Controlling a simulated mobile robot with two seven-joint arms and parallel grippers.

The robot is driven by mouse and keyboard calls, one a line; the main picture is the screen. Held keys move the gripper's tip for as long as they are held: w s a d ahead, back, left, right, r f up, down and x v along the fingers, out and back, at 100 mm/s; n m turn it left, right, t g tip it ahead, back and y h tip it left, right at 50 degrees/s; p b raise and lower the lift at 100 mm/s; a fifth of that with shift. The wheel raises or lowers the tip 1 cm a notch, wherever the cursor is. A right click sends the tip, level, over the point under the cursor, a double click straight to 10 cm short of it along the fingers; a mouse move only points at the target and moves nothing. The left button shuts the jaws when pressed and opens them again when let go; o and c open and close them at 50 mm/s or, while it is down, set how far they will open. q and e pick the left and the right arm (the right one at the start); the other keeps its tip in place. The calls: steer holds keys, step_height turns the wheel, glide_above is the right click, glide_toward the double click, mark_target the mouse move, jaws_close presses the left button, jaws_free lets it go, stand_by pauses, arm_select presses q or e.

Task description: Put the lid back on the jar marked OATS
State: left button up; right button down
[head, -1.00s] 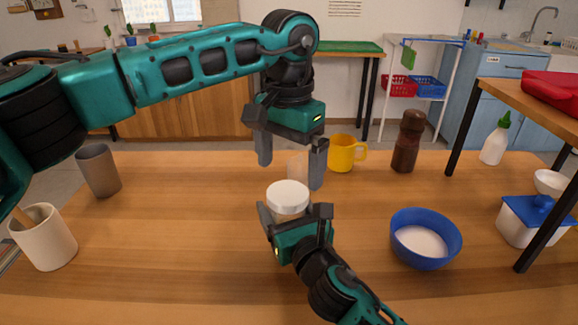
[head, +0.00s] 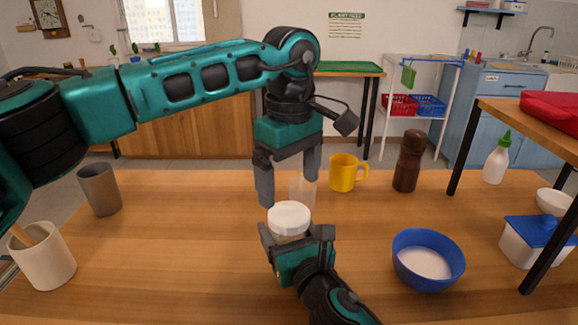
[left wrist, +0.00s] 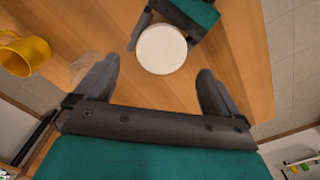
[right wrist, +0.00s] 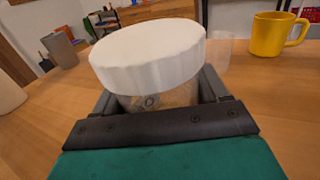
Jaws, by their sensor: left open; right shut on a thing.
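The jar (right wrist: 165,100) stands upright on the table with a white lid (head: 289,217) on its mouth. Part of a letter, like an O, shows on the jar below the lid; the rest of its marking is hidden. I cannot tell how tightly the lid sits. My right gripper (head: 293,238) is shut around the jar, below the lid. My left gripper (head: 288,185) is open and empty, pointing down above the lid and apart from it. In the left wrist view, the lid (left wrist: 162,49) shows beyond and between the open fingertips.
A clear glass (head: 303,192) stands close behind the jar. A yellow mug (head: 345,173) and brown pepper mill (head: 408,162) stand behind. A blue bowl (head: 427,260) is to the right, a grey cup (head: 100,190) and cream pot (head: 43,258) to the left. The table's left middle is clear.

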arm_select(q)
steer(key=n, duration=0.4)
steer(key=shift+r, duration=0.15)
steer(key=n, duration=0.3)
steer(key=shift+r+n, duration=0.1)
steer(key=shift+n, duration=0.3)
steer(key=n, duration=0.3)
steer(key=shift+r+n, duration=0.15)
steer(key=shift+n, duration=0.25)
steer(key=n, duration=0.3)
steer(key=shift+r+n, duration=0.1)
steer(key=shift+n, duration=0.2)
steer(key=n, duration=0.3)
steer(key=shift+r+n, duration=0.1)
steer(key=shift+n, duration=0.3)
steer(key=n, duration=0.3)
steer(key=shift+s+r+n, duration=0.1)
steer(key=shift+r+n, duration=0.05)
steer(key=shift+n, duration=0.25)
steer(key=n, duration=0.5)
steer(key=shift+r, duration=0.15)
steer(key=n, duration=0.3)
steer(key=shift+r+n, duration=0.1)
steer(key=shift+n, duration=0.3)
